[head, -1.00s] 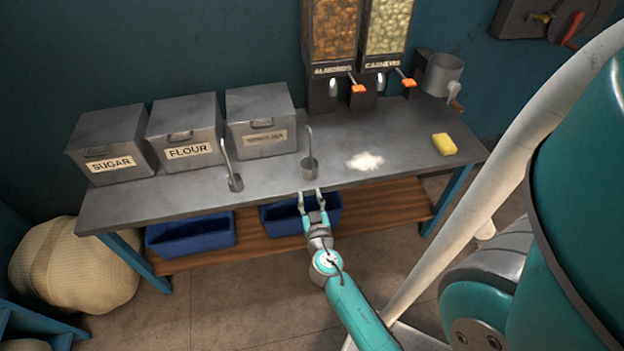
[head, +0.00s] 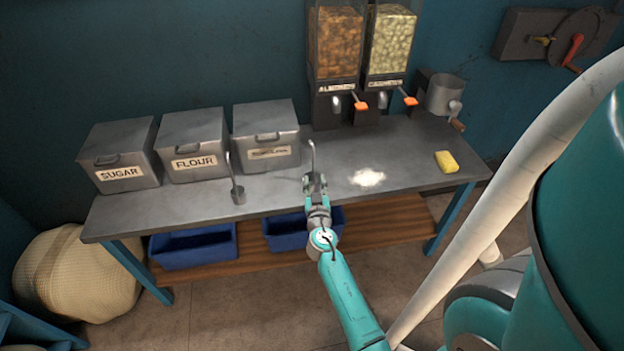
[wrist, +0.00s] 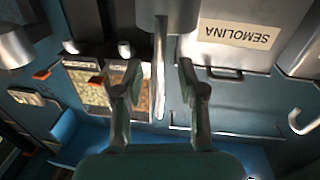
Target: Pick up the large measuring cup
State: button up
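The large measuring cup is a grey metal cup with a tall upright handle (head: 312,158), standing at the middle front of the metal table (head: 270,196). My gripper (head: 314,181) hides its bowl in the head view. In the wrist view the bowl (wrist: 166,14) is at the top edge, partly cut off, and the handle (wrist: 160,75) runs down between my fingers. My gripper (wrist: 158,78) is open, one finger on each side of the handle, with visible gaps. A smaller measuring cup (head: 239,195) stands to the left on the table.
Sugar (head: 119,153), flour (head: 192,144) and semolina (head: 266,135) boxes stand at the back left. Almond (head: 335,55) and cashew (head: 390,45) dispensers are behind. White powder (head: 368,177) and a yellow sponge (head: 446,161) lie to the right. Blue bins (head: 193,249) sit below.

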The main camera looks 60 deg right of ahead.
jog(key=shift+x, duration=1.45)
grip_shut()
jog(key=shift+r, duration=0.15)
